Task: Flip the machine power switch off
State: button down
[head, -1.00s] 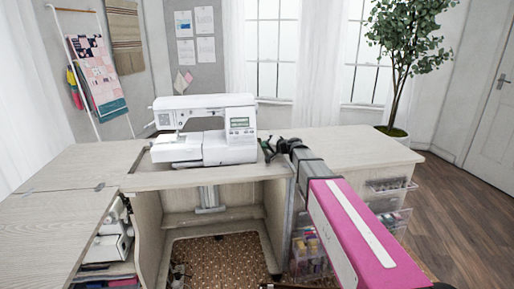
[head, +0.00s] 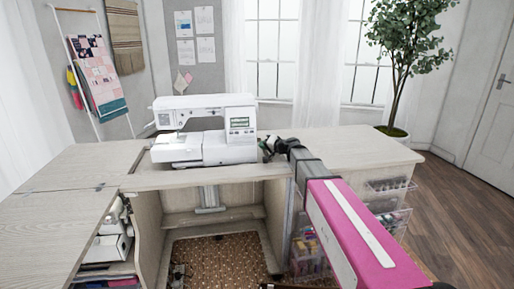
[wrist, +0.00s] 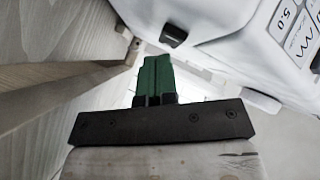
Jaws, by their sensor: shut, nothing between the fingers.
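The white sewing machine (head: 222,150) stands on the cabinet top; its lit screen faces me in the head view. In the wrist view its white body (wrist: 205,18) fills the upper right. A small black part (wrist: 173,35) sits on its lower edge; I cannot tell whether it is the power switch or a foot. My gripper (head: 266,148) is at the machine's right end, close beside it. In the wrist view my gripper (wrist: 155,62) has its green fingers shut together and empty, pointing just below the black part. I cannot tell whether the fingertips touch the machine.
The wooden cabinet top (head: 345,148) is clear to the right of the machine. A side leaf (head: 50,175) extends at the left. Clear drawers (head: 390,185) hang on the cabinet's right side. A potted tree (head: 400,60) stands behind the right end.

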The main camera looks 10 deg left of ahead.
jog(key=shift+a, duration=0.2)
jog(key=shift+d, duration=0.1)
dwell(0.4)
jog(key=shift+w+d, duration=0.1)
jog(key=shift+d, duration=0.55)
jog(key=shift+w+d, duration=0.2)
jog(key=shift+d, duration=1)
jog(key=shift+w+d, duration=0.2)
jog(key=shift+d, duration=1)
jog(key=shift+d, duration=0.1)
